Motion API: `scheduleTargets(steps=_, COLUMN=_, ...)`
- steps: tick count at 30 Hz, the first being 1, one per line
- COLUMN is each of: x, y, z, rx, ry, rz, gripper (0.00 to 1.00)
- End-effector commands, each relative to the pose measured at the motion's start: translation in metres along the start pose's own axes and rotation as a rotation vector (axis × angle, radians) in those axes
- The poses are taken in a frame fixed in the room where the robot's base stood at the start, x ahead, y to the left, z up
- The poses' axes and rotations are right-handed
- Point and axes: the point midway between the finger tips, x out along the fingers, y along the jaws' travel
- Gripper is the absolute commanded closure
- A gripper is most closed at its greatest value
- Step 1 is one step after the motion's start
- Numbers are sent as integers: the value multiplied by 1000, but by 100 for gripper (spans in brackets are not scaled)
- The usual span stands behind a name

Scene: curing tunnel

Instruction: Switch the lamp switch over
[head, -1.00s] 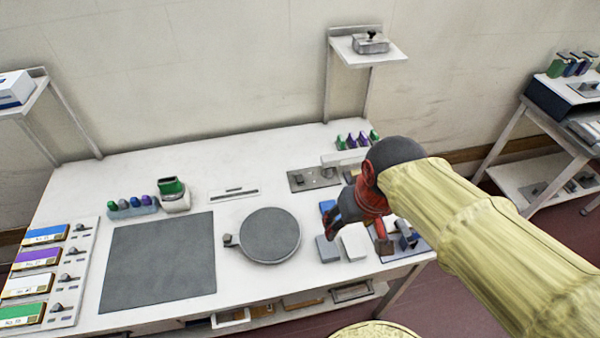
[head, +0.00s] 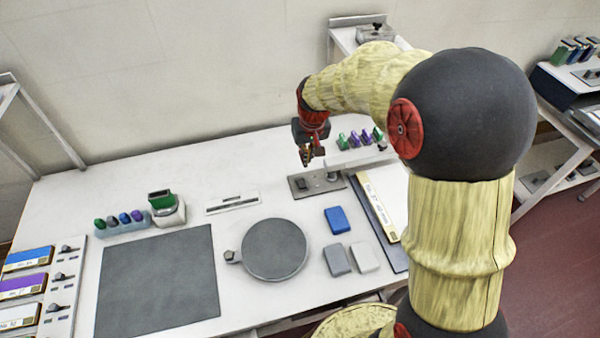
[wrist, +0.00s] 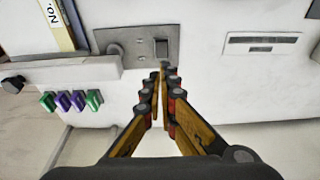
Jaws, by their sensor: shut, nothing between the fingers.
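The lamp switch is a small dark rocker (wrist: 161,47) on a grey metal plate (wrist: 140,36). In the head view the switch (head: 301,183) is at the left part of the plate (head: 318,187), toward the back of the bench. A pale lamp arm (head: 358,161) runs to the right from a round base on the same plate. My gripper (head: 306,163) hangs above the plate, pointing down. In the wrist view its fingertips (wrist: 166,69) are together and empty, and appear just beside the switch. Whether they touch it I cannot tell.
Several coloured pieces (head: 362,138) stand behind the lamp arm. A slotted white strip (head: 232,201) lies left of the plate. A round grey pad (head: 274,248), a blue block (head: 337,220) and a labelled binder (head: 376,207) are in front. The dark mat (head: 158,280) is bare.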

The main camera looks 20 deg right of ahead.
Motion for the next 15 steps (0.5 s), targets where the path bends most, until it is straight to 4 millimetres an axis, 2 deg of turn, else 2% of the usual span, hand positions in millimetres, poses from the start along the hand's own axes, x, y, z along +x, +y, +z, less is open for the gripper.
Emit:
scheduleTargets(steps=3, x=-2, y=0, z=-7, rx=-1, ry=24, rz=0, gripper=100)
scheduleTargets(steps=15, x=2, y=0, z=-7, rx=-2, ry=25, rz=0, gripper=100)
